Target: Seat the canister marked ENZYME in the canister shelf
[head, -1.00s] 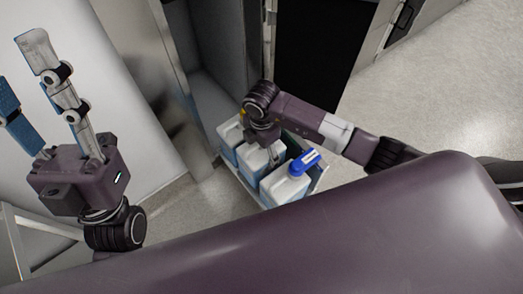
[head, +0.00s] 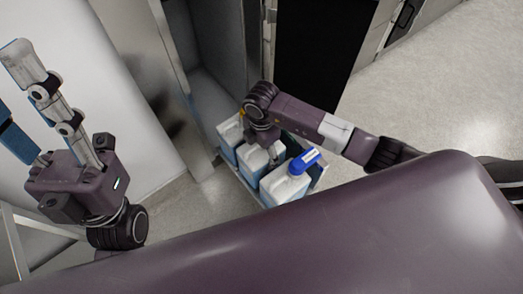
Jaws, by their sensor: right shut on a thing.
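The canister shelf (head: 316,183) is low at the foot of an open grey cabinet, with white and blue canisters standing in a row on it. The near canister (head: 285,186) has a blue cap or handle with a pale label too small to read. The middle canister (head: 254,161) is under my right gripper (head: 272,153), which is shut on it; the wrist hides its top. I cannot tell which canister is marked ENZYME. My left gripper (head: 35,100) is raised at the left, away from the shelf, with its fingers apart.
The cabinet's metal side (head: 165,50) stands left of the shelf. A black panel (head: 318,50) is behind my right arm. A pale frame (head: 15,235) is at the lower left. Open floor (head: 440,95) lies to the right.

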